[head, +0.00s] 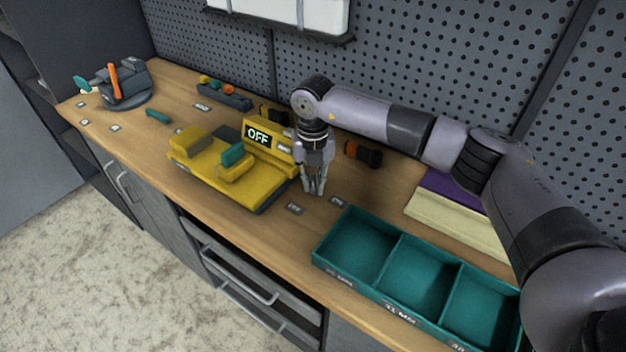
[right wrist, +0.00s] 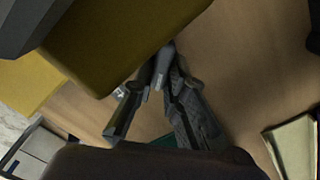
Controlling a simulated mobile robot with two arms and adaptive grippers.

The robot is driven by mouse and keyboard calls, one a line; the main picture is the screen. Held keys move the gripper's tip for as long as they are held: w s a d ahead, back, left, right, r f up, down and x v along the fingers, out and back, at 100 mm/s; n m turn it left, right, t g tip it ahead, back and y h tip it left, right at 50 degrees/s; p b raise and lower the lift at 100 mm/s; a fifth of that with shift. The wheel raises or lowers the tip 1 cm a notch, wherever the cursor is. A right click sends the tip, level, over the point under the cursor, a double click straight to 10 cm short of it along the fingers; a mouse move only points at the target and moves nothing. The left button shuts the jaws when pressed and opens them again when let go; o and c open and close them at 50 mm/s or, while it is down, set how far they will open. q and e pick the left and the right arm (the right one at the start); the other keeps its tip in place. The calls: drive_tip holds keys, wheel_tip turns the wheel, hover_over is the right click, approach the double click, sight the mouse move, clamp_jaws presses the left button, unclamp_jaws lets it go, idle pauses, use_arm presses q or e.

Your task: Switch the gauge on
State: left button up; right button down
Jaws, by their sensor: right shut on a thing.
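The yellow gauge (head: 225,172) stands on the bench in the head view. Its dark display (head: 258,136) reads OFF. A teal block (head: 232,156) sits on the gauge's front part. My right gripper (head: 313,189) is just right of the gauge, pointing down, with its fingertips close together. In the right wrist view the fingers (right wrist: 160,70) are shut on a small grey thing (right wrist: 164,58), mostly hidden between them, beside a large yellow body (right wrist: 110,40). I cannot tell what the grey thing is. My left gripper is not in view.
A teal tray (head: 396,240) with three compartments stands at front right of the wooden bench (head: 300,235). Behind it lie a purple and cream stack (head: 455,222) and a dark orange-ended object (head: 362,154). A grey fixture (head: 125,85) stands far left. A pegboard (head: 420,80) closes the back.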

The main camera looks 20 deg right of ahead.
drive_tip(key=n+b, duration=0.2)
drive_tip(key=shift+d+f+n, duration=0.1)
drive_tip(key=shift+f+n, duration=0.05)
drive_tip(key=shift+n, duration=0.15)
drive_tip(key=n+b, duration=0.2)
drive_tip(key=shift+d+n, duration=0.15)
drive_tip(key=shift+n, duration=0.15)
drive_tip(key=n+b, duration=0.2)
drive_tip(key=n, duration=0.1)
drive_tip(key=shift+w+d+n, duration=0.1)
drive_tip(key=shift+n, duration=0.2)
drive_tip(key=shift+n+b, duration=0.45)
drive_tip(key=shift+n, duration=0.15)
drive_tip(key=shift+r, duration=0.2)
drive_tip(key=c, duration=1.6)
unclamp_jaws()
